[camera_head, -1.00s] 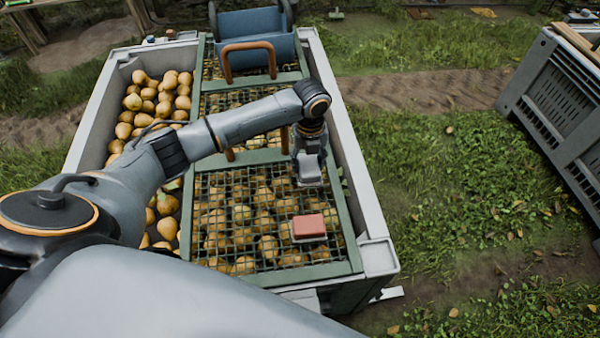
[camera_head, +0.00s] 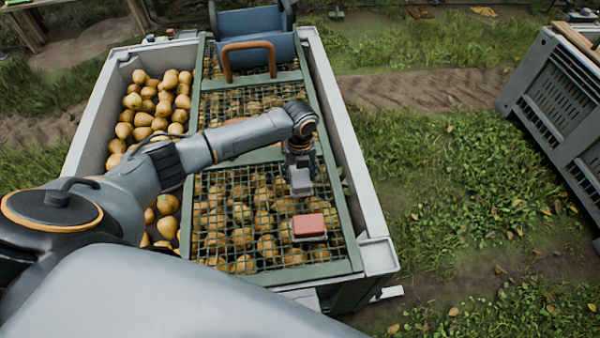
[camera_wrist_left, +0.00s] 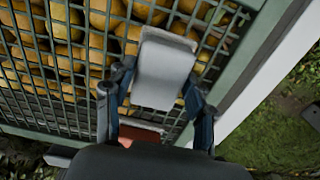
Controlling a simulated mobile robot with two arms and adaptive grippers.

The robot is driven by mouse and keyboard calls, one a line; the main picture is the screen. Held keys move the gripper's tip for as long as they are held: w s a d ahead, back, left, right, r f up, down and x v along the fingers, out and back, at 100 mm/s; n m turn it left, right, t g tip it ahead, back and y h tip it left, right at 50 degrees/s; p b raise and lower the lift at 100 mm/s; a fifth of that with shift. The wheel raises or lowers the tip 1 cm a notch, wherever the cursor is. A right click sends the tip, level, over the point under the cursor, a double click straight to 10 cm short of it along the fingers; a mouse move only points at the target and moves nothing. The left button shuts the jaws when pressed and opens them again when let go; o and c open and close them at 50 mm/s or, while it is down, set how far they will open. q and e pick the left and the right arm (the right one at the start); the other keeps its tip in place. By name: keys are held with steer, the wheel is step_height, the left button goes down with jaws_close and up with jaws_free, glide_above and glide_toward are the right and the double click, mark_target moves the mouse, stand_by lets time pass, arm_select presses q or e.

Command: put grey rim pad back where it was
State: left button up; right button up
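The grey rim pad (camera_head: 300,184) is a light grey block hanging below my left gripper (camera_head: 299,170), above the mesh cover (camera_head: 214,255) of the pear bin. In the left wrist view the pad (camera_wrist_left: 163,72) sits between the two dark fingers of my left gripper (camera_wrist_left: 160,88), which are shut on its sides. I cannot tell the exact gap below the pad. My right gripper is not in view.
A red block on a grey base (camera_head: 310,224) lies on the mesh, just nearer than the pad. The pale bin rim (camera_head: 350,170) runs along the right. A blue roller-like unit (camera_head: 254,22) stands at the far end. Loose pears (camera_head: 150,105) fill the left side.

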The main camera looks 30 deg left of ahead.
mark_target(300, 175)
arm_select(q)
steer(key=shift+o, duration=0.9)
step_height(300, 175, up, 12)
steer(key=shift+r+p, duration=0.15)
steer(key=shift+p, duration=0.15)
steer(key=shift+d, duration=0.1)
